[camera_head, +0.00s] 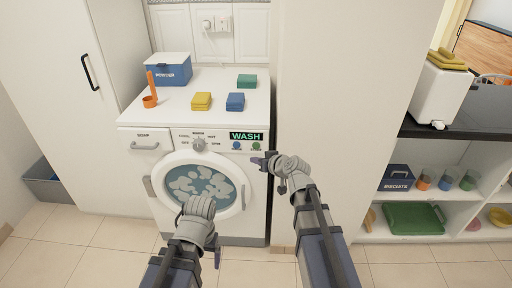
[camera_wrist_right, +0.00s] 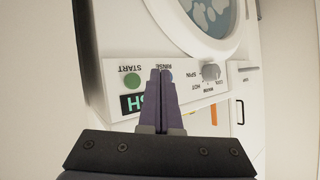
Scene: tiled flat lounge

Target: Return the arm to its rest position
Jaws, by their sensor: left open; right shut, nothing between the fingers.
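My right gripper (camera_head: 262,162) reaches to the right side of the washing machine's (camera_head: 257,218) control panel, just below the buttons. In the right wrist view its fingers (camera_wrist_right: 161,75) are closed together with nothing between them, in front of the panel by the RINSE label. I cannot tell if they touch it. The green START button (camera_wrist_right: 132,81) is beside the fingertips. The display (camera_head: 246,136) reads WASH. My left gripper (camera_head: 217,256) hangs low in front of the machine's door, open, mostly hidden behind its own wrist.
On the machine's top stand a blue powder box (camera_head: 168,70), an orange scoop (camera_head: 150,101), and yellow (camera_head: 201,101), blue (camera_head: 235,102) and green (camera_head: 247,81) sponges. A white wall panel (camera_head: 345,100) is close right of my right arm. Shelves (camera_head: 455,190) stand farther right.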

